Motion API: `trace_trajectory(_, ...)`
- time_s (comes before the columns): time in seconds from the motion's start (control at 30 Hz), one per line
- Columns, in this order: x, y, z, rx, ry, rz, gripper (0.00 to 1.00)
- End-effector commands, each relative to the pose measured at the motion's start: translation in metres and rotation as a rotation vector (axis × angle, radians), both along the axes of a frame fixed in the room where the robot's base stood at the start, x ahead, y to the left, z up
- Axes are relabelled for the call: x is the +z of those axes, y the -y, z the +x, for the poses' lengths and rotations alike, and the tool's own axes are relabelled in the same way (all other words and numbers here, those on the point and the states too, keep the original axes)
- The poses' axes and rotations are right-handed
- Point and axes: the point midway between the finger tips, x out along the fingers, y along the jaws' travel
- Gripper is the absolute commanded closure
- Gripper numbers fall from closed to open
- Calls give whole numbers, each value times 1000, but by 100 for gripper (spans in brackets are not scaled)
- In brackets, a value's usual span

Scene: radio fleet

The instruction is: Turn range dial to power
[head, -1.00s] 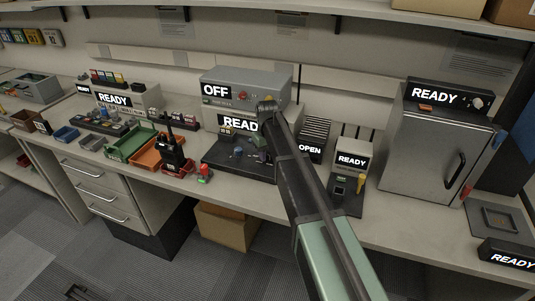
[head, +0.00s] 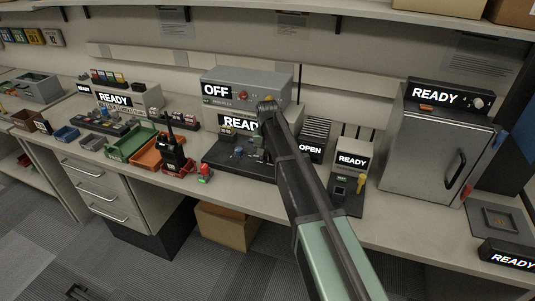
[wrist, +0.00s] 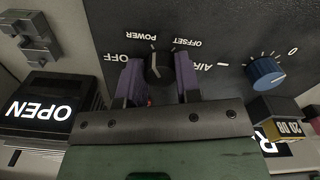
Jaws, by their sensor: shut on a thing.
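The range dial (wrist: 159,70) is a black knob on a dark panel (wrist: 215,35), seen upside down in the wrist view. The labels OFF, POWER, OFFSET and AIR are printed around it. My gripper (wrist: 158,72) is shut on the dial, with one purple finger pad on either side. The dial's pointer seems to lie near the POWER side, but I cannot read it surely. In the head view the same dark panel (head: 222,153) lies before a READY display (head: 238,123), and my arm hides the dial and fingertips.
A blue knob (wrist: 265,73) sits beside the dial on the panel. An OPEN display (wrist: 38,110) stands on the other side. In the head view, a grey OFF unit (head: 247,82) is behind, and a handheld radio (head: 172,148) stands left.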

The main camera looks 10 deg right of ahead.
Motion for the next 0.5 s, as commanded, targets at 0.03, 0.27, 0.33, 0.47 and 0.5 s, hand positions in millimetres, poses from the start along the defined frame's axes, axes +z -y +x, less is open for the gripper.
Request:
trace_trajectory(0.03,0,0,0,0,0,0,92)
trace_trajectory(0.27,0,0,0,0,0,0,92)
trace_trajectory(0.33,0,0,0,1,0,0,60)
trace_trajectory(0.47,0,0,0,1,0,0,43)
trace_trajectory(0.5,0,0,0,1,0,0,43)
